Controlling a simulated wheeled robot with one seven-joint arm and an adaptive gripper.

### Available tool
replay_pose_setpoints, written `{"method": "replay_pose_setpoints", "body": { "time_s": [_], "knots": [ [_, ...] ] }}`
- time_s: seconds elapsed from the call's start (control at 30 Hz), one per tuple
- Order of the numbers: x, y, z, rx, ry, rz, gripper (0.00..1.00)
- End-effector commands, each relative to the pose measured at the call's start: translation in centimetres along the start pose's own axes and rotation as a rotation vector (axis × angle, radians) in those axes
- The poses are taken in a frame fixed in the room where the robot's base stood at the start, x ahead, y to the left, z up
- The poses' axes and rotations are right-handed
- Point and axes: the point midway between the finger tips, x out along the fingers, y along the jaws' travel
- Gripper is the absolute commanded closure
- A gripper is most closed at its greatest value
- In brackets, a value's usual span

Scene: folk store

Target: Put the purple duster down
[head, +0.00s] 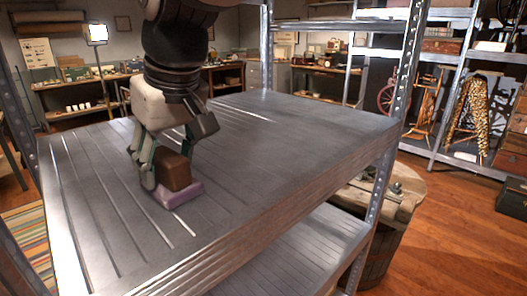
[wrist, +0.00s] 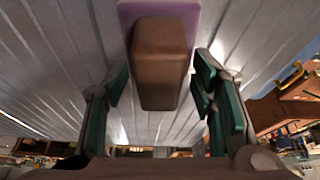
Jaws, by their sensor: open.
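The purple duster has a brown block-shaped back (head: 174,171) and a purple base (head: 180,194). In the head view it rests on the grey metal shelf (head: 260,150), purple side down, near the front left part. My gripper (head: 152,178) is around the brown block, pointing down. In the wrist view the brown block (wrist: 160,62) lies between the two fingers, with the purple base (wrist: 205,15) beyond it. There are gaps between the block and the fingers on both sides, so my gripper is open. Part of the block is hidden behind the gripper in the head view.
The shelf around the duster is bare, with wide free room to the right and back. Metal posts (head: 398,90) stand at its corners. A lower shelf board (head: 290,255) lies beneath. A wooden barrel (head: 380,220) stands behind the right side.

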Motion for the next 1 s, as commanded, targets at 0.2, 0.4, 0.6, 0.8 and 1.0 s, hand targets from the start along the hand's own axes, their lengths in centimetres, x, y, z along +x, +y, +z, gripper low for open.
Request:
{"method": "replay_pose_setpoints", "body": {
  "time_s": [0.2,0.4,0.6,0.8,1.0],
  "knots": [
    [-3.3,0.0,-0.1,0.001,0.006,0.001,0.49],
    [-4.6,0.1,4.0,0.001,0.003,0.002,0.49],
    [-6.2,0.1,7.7,0.002,0.003,0.001,0.49],
    [-7.1,0.1,10.2,0.001,0.001,0.001,0.49],
    [-7.5,0.8,11.8,0.025,-0.002,0.011,0.49]
  ]
}}
